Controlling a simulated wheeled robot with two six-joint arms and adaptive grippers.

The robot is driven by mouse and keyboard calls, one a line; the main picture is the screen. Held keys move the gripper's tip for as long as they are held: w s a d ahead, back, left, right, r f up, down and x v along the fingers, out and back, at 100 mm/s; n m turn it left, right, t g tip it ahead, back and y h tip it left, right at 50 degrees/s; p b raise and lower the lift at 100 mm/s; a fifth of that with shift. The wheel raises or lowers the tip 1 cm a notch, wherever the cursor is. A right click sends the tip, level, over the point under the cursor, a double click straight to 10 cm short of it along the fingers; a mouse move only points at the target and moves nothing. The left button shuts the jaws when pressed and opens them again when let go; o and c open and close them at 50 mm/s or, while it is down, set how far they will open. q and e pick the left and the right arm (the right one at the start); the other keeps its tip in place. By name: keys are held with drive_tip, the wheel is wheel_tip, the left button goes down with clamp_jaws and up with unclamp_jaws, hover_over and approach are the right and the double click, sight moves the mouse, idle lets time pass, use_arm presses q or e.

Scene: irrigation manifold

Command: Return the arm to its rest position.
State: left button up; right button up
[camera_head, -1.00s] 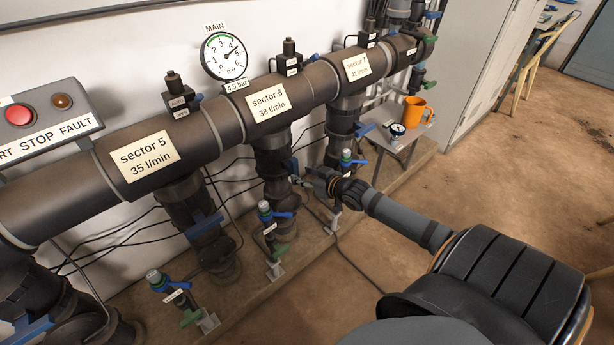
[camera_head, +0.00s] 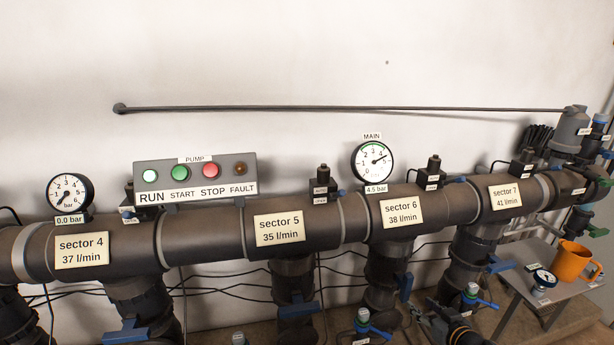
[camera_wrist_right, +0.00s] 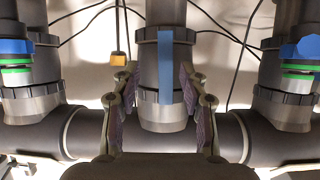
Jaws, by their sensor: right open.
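My right gripper (camera_head: 428,316) shows small at the lower edge of the head view, in front of the manifold between the sector 6 and sector 7 branches. My right forearm (camera_head: 466,336) is cut off by the bottom edge. In the right wrist view the gripper's two fingers (camera_wrist_right: 162,95) stand apart. A dark vertical pipe with a blue handle (camera_wrist_right: 165,68) shows between them, and nothing is visibly gripped. I cannot tell how far the fingers are from that pipe. My left gripper is in neither view.
The manifold pipe (camera_head: 345,215) runs across the head view, with blue-handled branches below. The pump panel (camera_head: 196,178) and main gauge (camera_head: 373,162) sit above it. An orange mug (camera_head: 573,262) and small gauge (camera_head: 543,281) stand on a side table (camera_head: 515,284) at right.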

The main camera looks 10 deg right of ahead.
drive_tip(key=s+d+f+m+g+h, duration=0.1)
drive_tip(key=s+f, duration=0.2)
drive_tip(key=f, duration=0.3)
drive_tip(key=s+f+g+h, duration=0.1)
drive_tip(key=s+f+g, duration=0.15)
drive_tip(key=f, duration=0.35)
drive_tip(key=s+a+f+g, duration=0.4)
drive_tip(key=s+a+f, duration=0.2)
drive_tip(key=s+f, duration=0.45)
drive_tip(key=s+a+f+g, duration=0.4)
drive_tip(key=s+a+f, duration=0.2)
drive_tip(key=s+f, duration=0.45)
use_arm(q)
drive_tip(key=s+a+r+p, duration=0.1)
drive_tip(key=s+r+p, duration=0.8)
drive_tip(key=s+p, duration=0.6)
drive_tip(key=p, duration=0.7)
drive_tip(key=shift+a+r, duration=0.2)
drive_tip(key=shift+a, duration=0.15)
use_arm(e)
drive_tip(key=s+r, duration=0.4)
drive_tip(key=s, duration=0.4)
drive_tip(key=s+r, duration=0.5)
drive_tip(key=s, duration=0.3)
drive_tip(key=shift+d+n+y, duration=0.3)
drive_tip(key=shift+n, duration=0.1)
drive_tip(key=shift+s, duration=0.1)
